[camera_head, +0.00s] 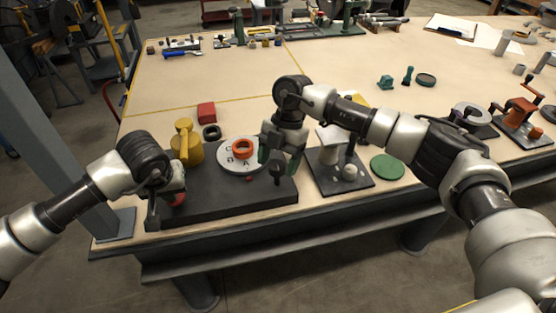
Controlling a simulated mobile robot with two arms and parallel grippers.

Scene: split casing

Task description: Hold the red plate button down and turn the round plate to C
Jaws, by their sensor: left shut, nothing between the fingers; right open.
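The round plate (229,164) is a pale grey disc with dark letters, C, B and A among them, and an orange ring (243,149) on top. It sits on a dark base block (220,197). A red button-like part (178,199) shows at the block's left end, partly hidden by my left gripper (154,210). That gripper is shut and empty, close beside or over the red part; I cannot tell whether it presses it. My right gripper (279,163) is open and points down at the plate's right edge; contact is unclear.
A yellow part (186,143) stands behind the block's left side, with a red block (206,112) and a dark ring (212,132) behind. A dark knob (277,175) stands near my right gripper. A grey fixture (341,177) and green disc (387,167) lie right. The table's middle is clear.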

